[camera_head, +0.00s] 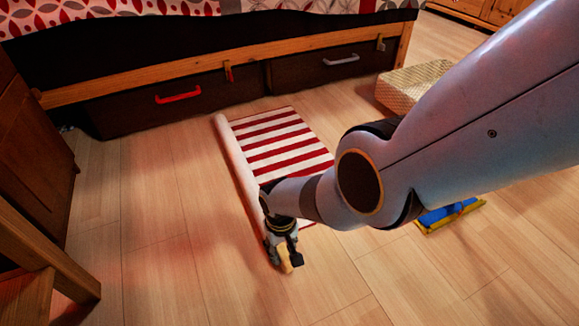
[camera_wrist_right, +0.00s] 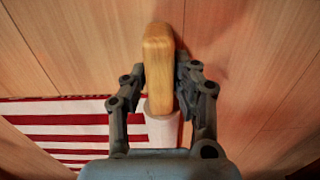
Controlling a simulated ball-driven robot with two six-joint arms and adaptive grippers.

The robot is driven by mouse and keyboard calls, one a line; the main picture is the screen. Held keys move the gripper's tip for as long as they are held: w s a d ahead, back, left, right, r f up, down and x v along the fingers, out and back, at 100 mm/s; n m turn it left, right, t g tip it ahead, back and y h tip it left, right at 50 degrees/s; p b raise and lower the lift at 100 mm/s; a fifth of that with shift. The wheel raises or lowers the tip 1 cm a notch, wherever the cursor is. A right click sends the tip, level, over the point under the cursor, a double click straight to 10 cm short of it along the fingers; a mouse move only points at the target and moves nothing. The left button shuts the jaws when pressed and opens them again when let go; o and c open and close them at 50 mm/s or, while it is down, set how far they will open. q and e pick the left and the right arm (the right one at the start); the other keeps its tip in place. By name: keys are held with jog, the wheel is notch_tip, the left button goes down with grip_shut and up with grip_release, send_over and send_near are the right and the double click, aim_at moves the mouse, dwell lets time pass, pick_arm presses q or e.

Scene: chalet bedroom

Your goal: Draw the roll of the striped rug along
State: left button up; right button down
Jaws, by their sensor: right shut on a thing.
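The red and white striped rug (camera_head: 285,145) lies flat on the floor in front of the bed. Its pale roll (camera_head: 233,155) runs along the rug's left side in the head view. A light wooden handle (camera_wrist_right: 158,55) stands at the near end of the roll (camera_wrist_right: 161,132). My right gripper (camera_head: 284,260) is at that near end. In the right wrist view its fingers (camera_wrist_right: 160,80) are shut on the wooden handle, one on each side. My right arm hides the rug's near right part in the head view. My left gripper is not in view.
The bed with dark drawers (camera_head: 200,108) stands behind the rug. A woven box (camera_head: 405,88) is at the right, and a blue and yellow object (camera_head: 450,215) lies near my arm. Brown wooden furniture (camera_head: 30,150) is at the left. The floor (camera_head: 160,210) left of the roll is clear.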

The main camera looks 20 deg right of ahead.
jog(key=a, duration=0.4)
jog(key=shift+a+b, duration=0.2)
jog(key=shift+b, duration=0.15)
jog(key=shift+w+a+r, duration=0.1)
jog(key=shift+w+a, duration=0.05)
jog(key=shift+a, duration=0.25)
jog(key=shift+w, duration=0.1)
jog(key=shift+d+r, duration=0.1)
